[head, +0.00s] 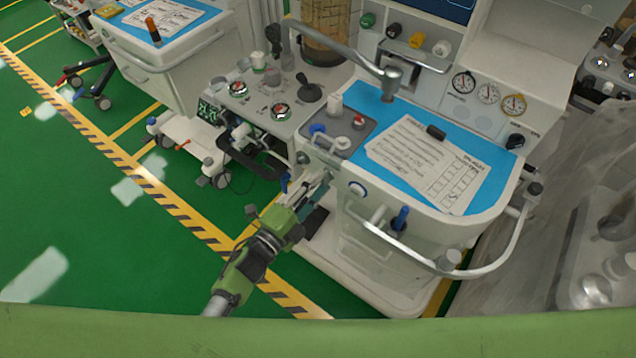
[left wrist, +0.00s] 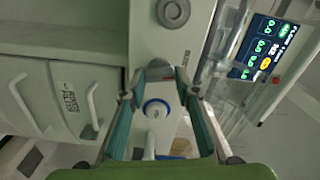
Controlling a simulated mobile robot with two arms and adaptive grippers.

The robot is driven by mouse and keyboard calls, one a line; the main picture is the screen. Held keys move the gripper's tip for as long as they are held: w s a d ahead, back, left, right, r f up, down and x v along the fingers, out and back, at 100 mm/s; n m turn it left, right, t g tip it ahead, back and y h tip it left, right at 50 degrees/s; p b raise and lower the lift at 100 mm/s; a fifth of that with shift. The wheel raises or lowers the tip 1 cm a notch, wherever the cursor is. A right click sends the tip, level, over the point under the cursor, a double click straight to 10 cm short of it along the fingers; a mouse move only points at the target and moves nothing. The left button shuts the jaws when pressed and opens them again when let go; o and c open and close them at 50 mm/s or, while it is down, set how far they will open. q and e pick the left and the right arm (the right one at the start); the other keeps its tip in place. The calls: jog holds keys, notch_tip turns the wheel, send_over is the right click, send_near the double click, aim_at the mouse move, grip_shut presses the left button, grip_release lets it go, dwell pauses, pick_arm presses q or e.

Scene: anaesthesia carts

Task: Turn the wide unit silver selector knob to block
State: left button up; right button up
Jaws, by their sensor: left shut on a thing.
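The wide unit (head: 345,225) is the white cart with the blue top, right of centre in the head view. My left gripper (head: 322,180) reaches its front left side. In the left wrist view, my left gripper (left wrist: 158,84) has its fingers on both sides of a small grey piece, which looks like the silver selector knob (left wrist: 158,73). The fingers hide most of the knob in the head view. Its pointer and any block mark cannot be read. A white, blue-ringed round part (left wrist: 157,108) shows between the fingers. My right gripper is not in view.
A round grey knob (left wrist: 173,12) sits on the panel above in the left wrist view. A blue-ringed knob (head: 357,188) and a curved rail (head: 470,268) are on the wide unit's front. A narrower unit (head: 262,100) stands close on the left. Green floor (head: 90,240) is open.

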pick_arm(q)
jog(key=n+p, duration=0.1)
jog(key=n, duration=0.5)
jog(key=shift+f+n, duration=0.1)
jog(key=shift+n, duration=0.3)
jog(key=shift+c, duration=0.2)
jog(key=o, duration=1.1)
jog(key=v, duration=1.2)
